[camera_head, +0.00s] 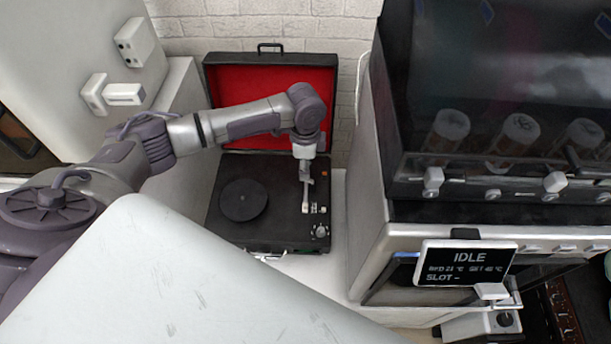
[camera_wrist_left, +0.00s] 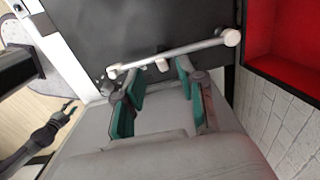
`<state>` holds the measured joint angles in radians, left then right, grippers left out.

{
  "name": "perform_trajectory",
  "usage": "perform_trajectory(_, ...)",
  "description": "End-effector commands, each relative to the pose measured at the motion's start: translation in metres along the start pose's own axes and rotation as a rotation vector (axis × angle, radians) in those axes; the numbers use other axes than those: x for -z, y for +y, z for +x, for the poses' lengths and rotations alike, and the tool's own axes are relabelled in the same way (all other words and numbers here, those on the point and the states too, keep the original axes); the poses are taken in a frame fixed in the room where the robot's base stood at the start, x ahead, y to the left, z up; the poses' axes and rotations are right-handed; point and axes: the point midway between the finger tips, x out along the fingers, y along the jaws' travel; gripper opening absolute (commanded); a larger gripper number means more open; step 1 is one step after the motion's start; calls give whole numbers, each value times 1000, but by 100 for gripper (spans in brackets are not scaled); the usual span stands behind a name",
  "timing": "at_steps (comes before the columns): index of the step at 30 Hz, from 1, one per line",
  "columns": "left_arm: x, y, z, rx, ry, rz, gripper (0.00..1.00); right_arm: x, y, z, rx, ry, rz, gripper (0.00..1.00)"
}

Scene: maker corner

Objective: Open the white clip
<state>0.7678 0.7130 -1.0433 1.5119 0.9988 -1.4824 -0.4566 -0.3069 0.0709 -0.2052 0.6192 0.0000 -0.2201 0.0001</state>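A black record player (camera_head: 229,228) with a red-lined open lid (camera_head: 265,95) sits on the white counter. Its pale tonearm (camera_head: 305,197) lies along the right side of the deck. In the left wrist view, the tonearm (camera_wrist_left: 190,50) runs across just beyond my fingertips. A small white piece (camera_wrist_left: 161,64), which looks like the clip, shows at the tonearm between the fingertips. My left gripper (camera_head: 305,178) is over the tonearm. Its teal-padded fingers (camera_wrist_left: 160,76) are open with nothing between them. I cannot tell whether the clip is open or shut. My right gripper is not in view.
The raised lid stands behind the deck against a white brick wall (camera_head: 330,52). A tall grey machine (camera_head: 375,190) with a small "IDLE" screen (camera_head: 466,263) stands close on the right. The dark platter (camera_head: 243,200) is bare, and the deck's left side is clear.

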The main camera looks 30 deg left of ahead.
Motion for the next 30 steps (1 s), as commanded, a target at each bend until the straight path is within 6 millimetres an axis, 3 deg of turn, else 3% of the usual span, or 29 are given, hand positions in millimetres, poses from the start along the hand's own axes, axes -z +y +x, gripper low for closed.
perform_trajectory(3,0,0,23,-1,-2,0,40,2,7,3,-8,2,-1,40)
perform_trajectory(9,0,0,43,0,-1,1,40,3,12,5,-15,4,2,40)
perform_trajectory(20,0,0,47,1,0,1,40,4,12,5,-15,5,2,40)
perform_trajectory(27,0,0,47,1,0,1,0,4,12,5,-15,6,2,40)
perform_trajectory(30,0,0,46,1,0,1,0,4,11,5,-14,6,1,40)
